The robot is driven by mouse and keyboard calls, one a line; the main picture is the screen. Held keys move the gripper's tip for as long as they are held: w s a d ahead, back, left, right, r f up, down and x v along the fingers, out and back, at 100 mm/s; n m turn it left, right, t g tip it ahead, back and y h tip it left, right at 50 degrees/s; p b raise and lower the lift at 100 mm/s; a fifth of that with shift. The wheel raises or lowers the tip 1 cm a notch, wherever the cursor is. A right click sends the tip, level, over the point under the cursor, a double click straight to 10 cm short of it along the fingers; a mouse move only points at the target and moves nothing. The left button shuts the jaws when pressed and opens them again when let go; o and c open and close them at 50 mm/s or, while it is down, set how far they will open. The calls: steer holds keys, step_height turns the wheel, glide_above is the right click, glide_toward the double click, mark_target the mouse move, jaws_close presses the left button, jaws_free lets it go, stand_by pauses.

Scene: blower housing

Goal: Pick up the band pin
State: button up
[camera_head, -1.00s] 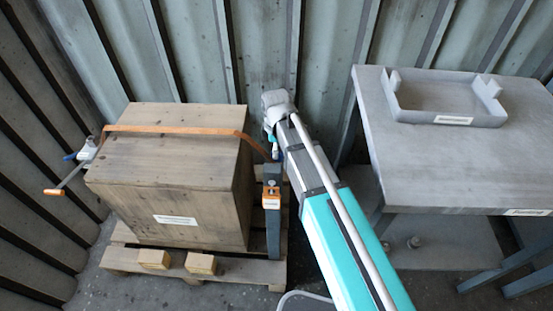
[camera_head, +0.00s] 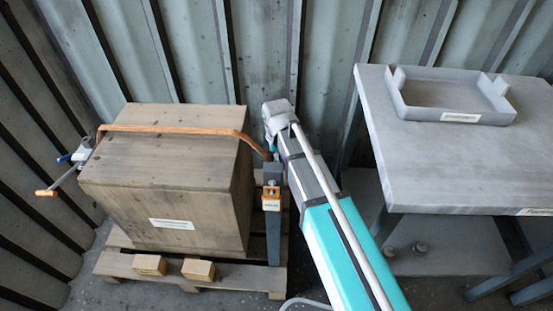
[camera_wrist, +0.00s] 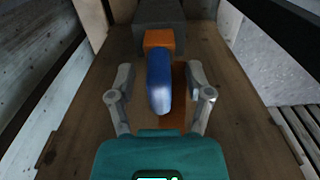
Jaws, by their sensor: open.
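In the wrist view a blue, rounded handle (camera_wrist: 159,82), which looks like the band pin, sticks out from an orange block (camera_wrist: 160,40) on a dark grey part. My gripper (camera_wrist: 160,76) is open, with one finger on each side of the blue handle. Gaps show between the handle and both fingers. In the head view my gripper is at the right side of the wooden crate (camera_head: 165,165), near the right end of the orange band (camera_head: 180,130). My arm hides most of it there, and the pin is not clear.
A grey post (camera_head: 273,235) with an orange tag (camera_head: 271,199) stands right of the crate on the pallet (camera_head: 215,280). A winch with a crank (camera_head: 65,178) is on the crate's left. A grey table (camera_head: 440,180) with a tray (camera_head: 450,98) stands right. Corrugated walls close off the back.

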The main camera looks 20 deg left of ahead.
jaws_close()
stand_by(0.3)
steer(key=shift+r, duration=0.1)
step_height(320, 180, up, 10)
steer(key=p, duration=1)
stand_by(0.8)
